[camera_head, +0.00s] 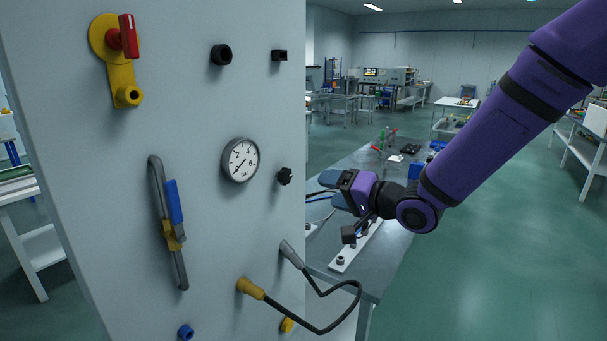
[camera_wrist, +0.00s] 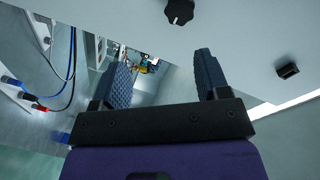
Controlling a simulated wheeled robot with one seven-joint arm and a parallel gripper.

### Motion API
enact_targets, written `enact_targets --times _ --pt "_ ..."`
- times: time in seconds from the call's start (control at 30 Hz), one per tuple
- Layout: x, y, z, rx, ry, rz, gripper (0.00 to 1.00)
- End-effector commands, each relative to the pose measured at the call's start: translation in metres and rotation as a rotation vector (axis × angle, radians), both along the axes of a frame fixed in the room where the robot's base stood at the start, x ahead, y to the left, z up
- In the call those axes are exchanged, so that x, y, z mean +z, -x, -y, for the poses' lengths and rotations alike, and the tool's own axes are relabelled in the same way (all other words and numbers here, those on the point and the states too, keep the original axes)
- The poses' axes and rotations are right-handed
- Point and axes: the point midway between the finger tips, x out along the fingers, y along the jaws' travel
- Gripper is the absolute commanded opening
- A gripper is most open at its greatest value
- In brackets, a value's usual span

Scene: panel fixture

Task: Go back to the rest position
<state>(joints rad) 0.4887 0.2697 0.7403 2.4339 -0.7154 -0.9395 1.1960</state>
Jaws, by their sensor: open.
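My gripper (camera_head: 333,191) is to the right of the grey panel (camera_head: 215,115), past its right edge in the head view, with my purple arm reaching in from the upper right. In the wrist view my gripper (camera_wrist: 160,85) has its two blue ridged fingers apart, and nothing is between them. A black star-shaped knob (camera_head: 285,176) sits on the panel left of my gripper, apart from it. The knob also shows in the wrist view (camera_wrist: 180,11), beyond the fingers.
The panel carries a red-handled yellow valve (camera_head: 127,38), a gauge (camera_head: 240,160), a blue-handled lever (camera_head: 174,202) and plugs on a looping black cable (camera_head: 322,331). A workbench (camera_head: 385,238) with parts stands below my gripper. Open floor (camera_head: 500,260) lies to the right.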

Motion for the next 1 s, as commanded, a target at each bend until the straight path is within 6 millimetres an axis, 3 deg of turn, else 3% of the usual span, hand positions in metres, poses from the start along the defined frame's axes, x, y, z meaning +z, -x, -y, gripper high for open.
enact_targets --times 0.27,0.47,0.73,1.0 --pt "0.008 0.009 0.056 -0.21 0.522 0.022 0.69" --pt "0.029 0.04 0.106 -0.331 0.822 -0.031 0.69" --pt "0.063 0.114 0.163 -0.4 1.075 -0.189 0.69" --pt "0.081 0.212 0.191 -0.299 1.153 -0.372 0.69"
